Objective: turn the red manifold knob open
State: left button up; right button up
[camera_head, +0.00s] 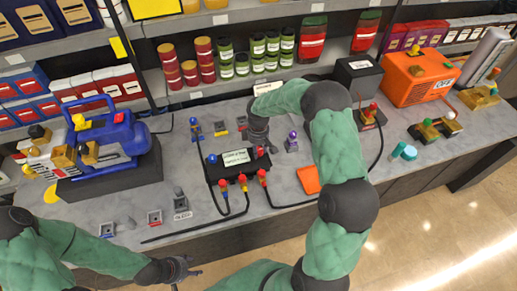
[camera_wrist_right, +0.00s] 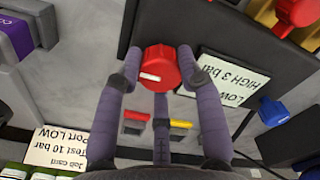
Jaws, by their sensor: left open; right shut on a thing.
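The manifold is a black block (camera_head: 228,173) with a white label, lying on the grey bench in the head view. Its red knob (camera_wrist_right: 158,66), with a white mark on its face, shows in the right wrist view. My right gripper (camera_wrist_right: 160,75) is shut on this knob, with fingers on both sides of it. A blue knob (camera_wrist_right: 274,112) sits at the label's other end. My left gripper (camera_head: 182,268) is open and empty near the front edge.
A blue pump (camera_head: 110,138) stands on the left. Black hoses run from the manifold's front fittings (camera_head: 241,180). An orange machine (camera_head: 415,78) stands at the right. Small coloured parts lie behind the manifold.

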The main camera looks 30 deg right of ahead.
aim_at(258, 150)
dwell(0.4)
jog(key=o, duration=1.2)
jog(key=shift+c, duration=0.2)
notch_tip(258, 150, up, 12)
